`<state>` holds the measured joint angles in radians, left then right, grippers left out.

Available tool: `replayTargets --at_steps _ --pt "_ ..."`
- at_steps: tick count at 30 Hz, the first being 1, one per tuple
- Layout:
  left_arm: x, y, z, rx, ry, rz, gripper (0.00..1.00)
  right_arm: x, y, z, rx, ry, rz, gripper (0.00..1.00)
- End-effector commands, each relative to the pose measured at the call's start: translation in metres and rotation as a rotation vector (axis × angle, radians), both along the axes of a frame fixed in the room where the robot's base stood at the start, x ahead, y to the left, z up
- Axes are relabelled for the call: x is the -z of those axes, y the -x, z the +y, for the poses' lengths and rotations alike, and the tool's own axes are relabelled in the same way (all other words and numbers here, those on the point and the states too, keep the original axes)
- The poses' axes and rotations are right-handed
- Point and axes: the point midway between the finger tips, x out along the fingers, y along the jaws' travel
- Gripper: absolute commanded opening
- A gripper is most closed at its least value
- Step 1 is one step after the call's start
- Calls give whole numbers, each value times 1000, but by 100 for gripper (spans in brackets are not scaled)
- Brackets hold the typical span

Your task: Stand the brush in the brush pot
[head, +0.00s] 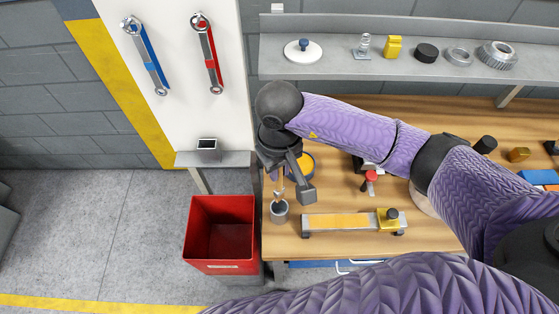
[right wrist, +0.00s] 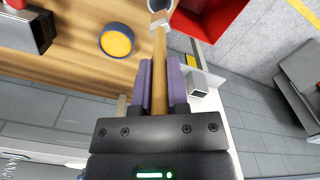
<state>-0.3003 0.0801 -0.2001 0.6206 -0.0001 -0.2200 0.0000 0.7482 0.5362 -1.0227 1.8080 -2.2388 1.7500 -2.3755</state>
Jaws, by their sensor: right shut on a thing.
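The brush (head: 279,191) has a slim wooden handle and points down at the grey brush pot (head: 279,212), a small round cup near the table's left edge. My right gripper (head: 281,172) is above the pot, shut on the brush. In the right wrist view the brush's handle (right wrist: 159,42) runs between the purple finger pads, with its pale far end near the pot (right wrist: 157,5) at the top edge. The brush's lower end meets the pot's mouth in the head view; I cannot tell how far inside it is. My left gripper is not in view.
A red bin (head: 220,232) stands left of the wooden table. A yellow-topped round tin (head: 304,163) is behind the pot. A tray with a yellow strip (head: 340,222) lies to its right. A small shelf (head: 215,159) is on the left. My right arm covers much of the table.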

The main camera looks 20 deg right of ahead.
Motion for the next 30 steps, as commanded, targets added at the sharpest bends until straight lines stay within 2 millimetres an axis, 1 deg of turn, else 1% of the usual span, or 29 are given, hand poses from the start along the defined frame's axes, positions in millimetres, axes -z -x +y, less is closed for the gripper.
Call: replayTargets --at_steps 1,7,9,21,25,30 --pt "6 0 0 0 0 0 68 9 1 0 1 -1 3 0" --pt "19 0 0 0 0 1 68 31 0 0 1 0 2 0" --pt "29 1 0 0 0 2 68 41 0 0 0 1 0 0" --pt "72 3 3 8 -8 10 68 83 0 0 1 0 1 0" --pt "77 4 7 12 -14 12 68 87 0 0 0 0 1 0" --pt "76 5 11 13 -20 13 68 86 0 0 0 0 1 0"
